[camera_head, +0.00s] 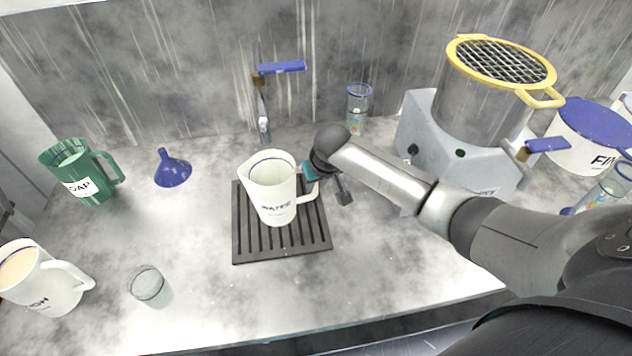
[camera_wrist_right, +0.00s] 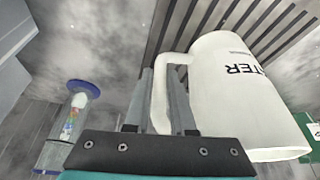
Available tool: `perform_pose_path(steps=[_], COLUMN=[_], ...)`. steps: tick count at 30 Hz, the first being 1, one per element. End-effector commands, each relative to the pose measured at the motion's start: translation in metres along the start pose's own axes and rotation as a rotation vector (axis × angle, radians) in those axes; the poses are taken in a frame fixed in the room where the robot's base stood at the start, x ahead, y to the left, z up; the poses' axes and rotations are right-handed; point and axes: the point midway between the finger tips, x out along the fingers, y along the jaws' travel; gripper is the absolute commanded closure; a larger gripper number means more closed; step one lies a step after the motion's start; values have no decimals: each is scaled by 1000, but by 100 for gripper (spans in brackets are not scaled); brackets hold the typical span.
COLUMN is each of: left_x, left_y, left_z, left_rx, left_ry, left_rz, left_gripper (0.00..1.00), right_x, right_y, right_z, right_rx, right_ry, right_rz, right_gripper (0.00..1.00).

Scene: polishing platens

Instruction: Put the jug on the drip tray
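The white jug (camera_head: 271,190), lettered WATER, is upright over the slatted dark drip tray (camera_head: 243,252). I cannot tell whether its base touches the slats or is slightly above them. My right gripper (camera_head: 312,180) comes in from the right at the jug's handle. In the right wrist view, the gripper's two fingers (camera_wrist_right: 160,105) lie close on either side of the jug's handle (camera_wrist_right: 161,75) and appear shut on it. The jug's body (camera_wrist_right: 222,95) fills the right of that view, with the tray's slats (camera_wrist_right: 205,18) behind. My left gripper is not in view.
A green SOAP jug (camera_head: 82,172), blue funnel (camera_head: 172,170), another white jug (camera_head: 45,285) and a glass (camera_head: 150,287) stand left. A tap (camera_head: 263,110) rises behind the tray. A grey machine (camera_head: 450,150) stands right. Counter is clear in front of the tray.

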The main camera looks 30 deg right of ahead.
Motion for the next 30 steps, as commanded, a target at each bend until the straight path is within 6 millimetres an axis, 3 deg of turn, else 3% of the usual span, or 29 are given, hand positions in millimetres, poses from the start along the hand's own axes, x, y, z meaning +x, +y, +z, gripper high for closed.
perform_pose_path(steps=[8, 20, 30], left_x=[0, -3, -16], left_y=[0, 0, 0], left_z=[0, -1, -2], left_rx=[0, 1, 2], left_ry=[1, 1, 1], left_rz=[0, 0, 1], left_gripper=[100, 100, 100], right_x=[0, -11, -65], right_y=[0, 0, 0], right_z=[0, -2, -2], right_rx=[0, 0, -1], right_ry=[0, 1, 2], right_rz=[0, 0, -1], right_gripper=[48, 48, 48])
